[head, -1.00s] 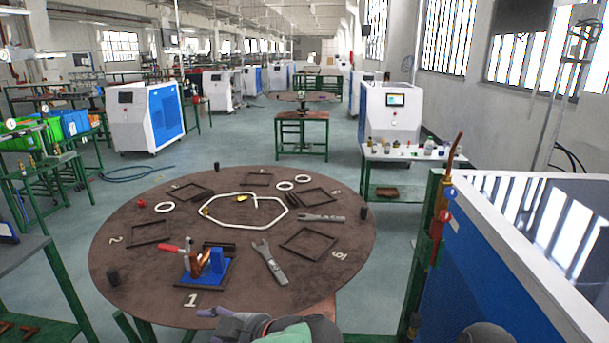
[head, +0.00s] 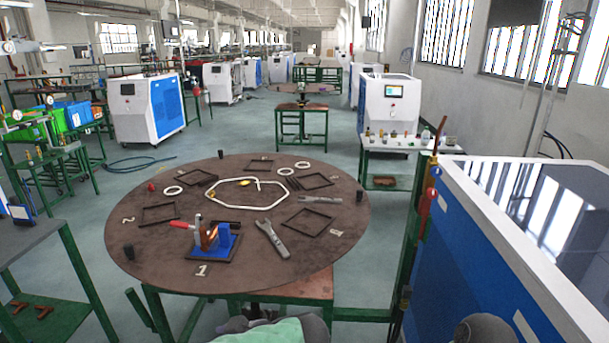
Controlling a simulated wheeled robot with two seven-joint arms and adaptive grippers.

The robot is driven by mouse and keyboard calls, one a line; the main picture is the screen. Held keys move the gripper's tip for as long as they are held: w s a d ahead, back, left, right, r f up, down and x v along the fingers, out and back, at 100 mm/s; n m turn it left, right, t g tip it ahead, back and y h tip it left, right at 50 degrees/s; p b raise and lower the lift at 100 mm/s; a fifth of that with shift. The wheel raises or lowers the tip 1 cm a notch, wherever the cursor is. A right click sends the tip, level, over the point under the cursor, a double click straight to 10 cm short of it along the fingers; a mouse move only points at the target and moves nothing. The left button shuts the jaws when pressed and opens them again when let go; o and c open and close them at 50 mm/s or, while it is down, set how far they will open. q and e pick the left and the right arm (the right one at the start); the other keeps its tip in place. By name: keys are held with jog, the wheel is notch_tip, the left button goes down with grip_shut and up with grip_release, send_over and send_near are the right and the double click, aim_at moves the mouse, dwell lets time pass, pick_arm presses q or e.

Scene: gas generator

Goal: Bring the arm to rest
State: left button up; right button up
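A grey arm part of mine with a light green section (head: 265,333) shows at the bottom edge, below the front of the round table. What looks like my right gripper (head: 235,324) is at its left end, low and apart from the table. Its fingers are too cut off to tell whether they are open or shut, and I see nothing held. A dark rounded part of mine shows at the bottom right. My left gripper is not in view.
The round brown table (head: 150,262) carries a blue clamp fixture (head: 224,237) with a red handle, two wrenches (head: 271,238), white tubing (head: 272,206), black square frames and white rings. A blue-and-white cabinet (head: 470,260) stands close at right.

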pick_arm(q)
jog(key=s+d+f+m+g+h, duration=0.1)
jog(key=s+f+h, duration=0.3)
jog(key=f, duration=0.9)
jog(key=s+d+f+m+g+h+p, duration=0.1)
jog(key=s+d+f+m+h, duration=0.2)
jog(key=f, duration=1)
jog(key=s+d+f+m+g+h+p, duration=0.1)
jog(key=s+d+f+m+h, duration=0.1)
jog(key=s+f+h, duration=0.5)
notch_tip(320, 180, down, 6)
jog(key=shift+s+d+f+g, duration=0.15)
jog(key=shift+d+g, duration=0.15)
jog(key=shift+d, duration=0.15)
